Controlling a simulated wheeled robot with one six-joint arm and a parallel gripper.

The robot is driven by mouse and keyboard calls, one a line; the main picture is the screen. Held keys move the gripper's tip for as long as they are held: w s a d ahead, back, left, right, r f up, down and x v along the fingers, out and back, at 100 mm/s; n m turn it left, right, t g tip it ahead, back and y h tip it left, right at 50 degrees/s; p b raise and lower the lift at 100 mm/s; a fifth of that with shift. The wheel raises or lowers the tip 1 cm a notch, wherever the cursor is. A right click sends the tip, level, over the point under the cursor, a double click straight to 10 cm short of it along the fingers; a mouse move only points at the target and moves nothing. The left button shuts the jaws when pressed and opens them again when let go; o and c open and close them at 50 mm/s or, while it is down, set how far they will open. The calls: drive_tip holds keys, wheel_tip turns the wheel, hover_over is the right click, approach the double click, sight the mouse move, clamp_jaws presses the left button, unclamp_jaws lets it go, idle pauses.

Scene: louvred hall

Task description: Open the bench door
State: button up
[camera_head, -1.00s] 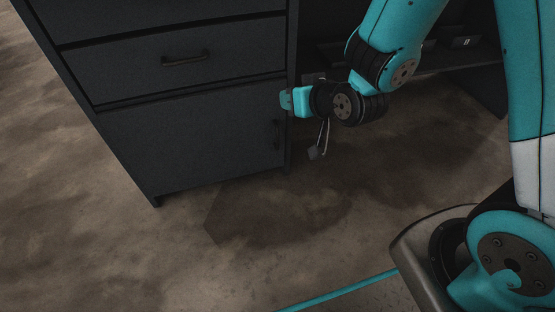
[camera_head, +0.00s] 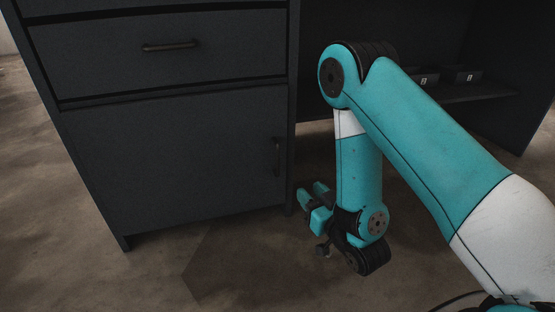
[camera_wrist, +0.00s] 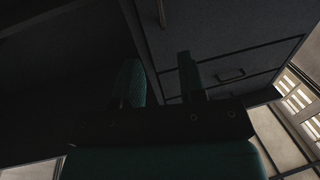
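The bench door (camera_head: 180,165) is the dark grey panel below a drawer, and it looks closed. Its dark vertical handle (camera_head: 277,157) is near the panel's right edge. In the wrist view a handle, likely the door's (camera_wrist: 161,13), shows at the top, beyond the fingers. My gripper (camera_head: 309,190) is low, to the right of the door and below its handle, apart from the handle. In the wrist view its two fingers (camera_wrist: 160,62) stand apart with nothing between them.
A drawer (camera_head: 165,60) with a horizontal handle (camera_head: 171,46) is above the door. To the right is an open dark bay with a shelf (camera_head: 460,92) carrying small numbered blocks (camera_head: 467,76). The brown floor (camera_head: 240,265) in front is clear.

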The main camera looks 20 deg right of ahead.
sight(278, 159)
drive_tip(key=w+a+p, duration=0.1)
drive_tip(key=w, duration=0.4)
drive_tip(key=w+a+p, duration=0.1)
drive_tip(key=w, duration=0.4)
drive_tip(key=w+a+p, duration=0.1)
drive_tip(key=w, duration=0.4)
drive_tip(key=shift+f, duration=0.1)
drive_tip(key=shift+w+a, duration=0.15)
drive_tip(key=shift+w, duration=0.55)
clamp_jaws()
